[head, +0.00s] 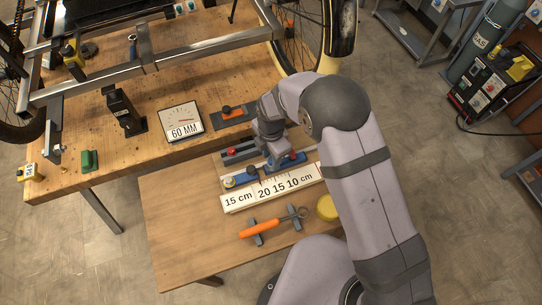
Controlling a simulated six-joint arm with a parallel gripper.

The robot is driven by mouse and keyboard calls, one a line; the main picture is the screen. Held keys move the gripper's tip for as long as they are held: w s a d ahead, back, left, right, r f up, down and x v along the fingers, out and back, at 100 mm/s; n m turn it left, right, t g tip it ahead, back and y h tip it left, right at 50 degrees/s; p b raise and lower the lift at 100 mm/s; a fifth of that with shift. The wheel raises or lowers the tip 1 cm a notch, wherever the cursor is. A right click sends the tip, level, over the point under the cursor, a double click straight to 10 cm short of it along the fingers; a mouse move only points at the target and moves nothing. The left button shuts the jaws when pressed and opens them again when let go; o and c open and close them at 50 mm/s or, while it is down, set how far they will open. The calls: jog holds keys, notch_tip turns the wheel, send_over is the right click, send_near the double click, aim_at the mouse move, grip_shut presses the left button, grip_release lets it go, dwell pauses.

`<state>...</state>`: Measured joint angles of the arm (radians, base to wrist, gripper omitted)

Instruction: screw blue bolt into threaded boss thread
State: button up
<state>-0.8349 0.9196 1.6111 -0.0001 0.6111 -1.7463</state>
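My gripper (279,163) points down over the small front table, at the blue fixture (265,175) behind the length scale. It is small and partly covered by my own arm, so I cannot tell whether its fingers are open or closed on anything. I cannot make out a separate blue bolt; it may be hidden at the gripper or too small to see. The metal trike frame (150,66) stands on the wooden workbench at the upper left. I cannot pick out the threaded boss on it.
A white length scale (238,202) lies in front of the fixture. An orange-handled tool (262,228) rests on grey supports nearby, with a yellow round item (326,208) beside it. A 60 MM gauge (181,121), a black stand (124,108) and a green block (89,160) occupy the workbench (60,188).

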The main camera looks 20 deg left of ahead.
jog(key=shift+n, duration=0.8)
jog(key=shift+d+n, duration=0.1)
jog(key=shift+n, duration=0.8)
jog(key=shift+c, duration=0.3)
jog(key=c, duration=0.5)
jog(key=shift+m, duration=0.9)
jog(key=shift+c, duration=0.2)
